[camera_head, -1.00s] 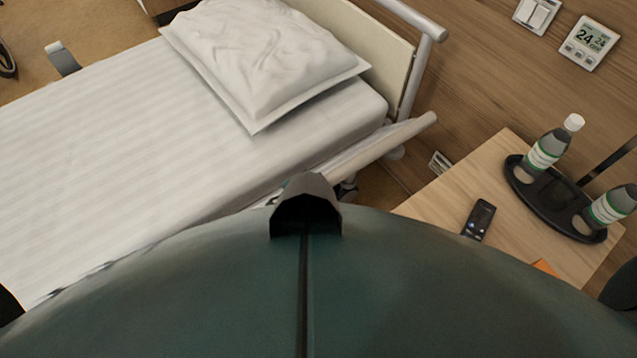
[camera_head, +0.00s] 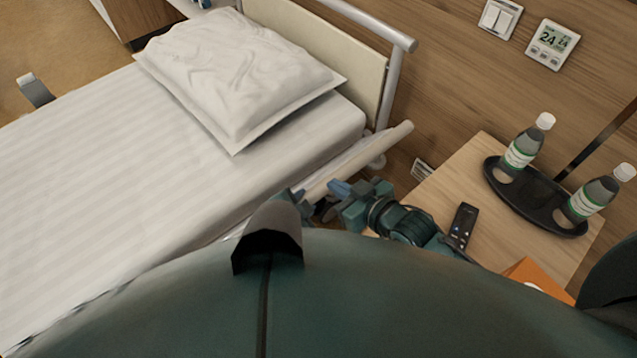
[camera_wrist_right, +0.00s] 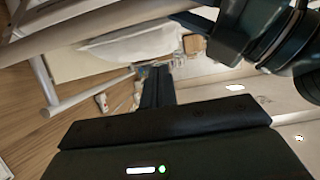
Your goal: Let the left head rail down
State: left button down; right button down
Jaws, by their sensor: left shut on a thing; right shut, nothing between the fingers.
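The left head rail (camera_head: 362,160) is a pale bar along the near side of the bed, beside the pillow end. My right gripper (camera_head: 335,190) comes in from the right at its lower end; the fingers are shut and empty. In the right wrist view its dark fingers (camera_wrist_right: 157,88) lie together, below the pale rail (camera_wrist_right: 110,32). My left gripper (camera_wrist_right: 190,22) shows partly at the top of that view, against the rail and shut on it. In the head view it is mostly hidden behind my body. The rail's lower end and any release are hidden there too.
The bed has a white mattress (camera_head: 90,180), a pillow (camera_head: 235,80) and a headboard (camera_head: 330,50). The table edge is close to my right arm.

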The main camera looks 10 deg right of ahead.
pick_arm(q)
jog(key=shift+a+f, duration=0.1)
jog(key=shift+a, duration=0.1)
pick_arm(e)
send_over(319, 190)
jog(key=w+a, duration=0.1)
jog(key=w, duration=0.1)
notch_tip(319, 190, down, 4)
jog(key=r, duration=0.1)
jog(key=f, duration=0.1)
jog(key=s+f, duration=0.1)
jog(key=f, duration=0.1)
jog(key=shift+s+d, duration=0.15)
jog(key=shift+d, duration=0.15)
pick_arm(q)
jog(key=shift+w, duration=0.1)
pick_arm(e)
jog(key=shift+s+d+f, duration=0.2)
jog(key=shift+s+f, duration=0.1)
jog(key=shift+f, duration=0.1)
pick_arm(q)
jog(key=shift+a, duration=0.1)
pick_arm(e)
jog(key=shift+s+d+f, duration=0.4)
jog(key=shift+s+f, duration=0.15)
jog(key=shift+s, duration=0.05)
jog(key=shift+f, duration=0.1)
pick_arm(q)
jog(key=c, duration=1.1)
grip_release()
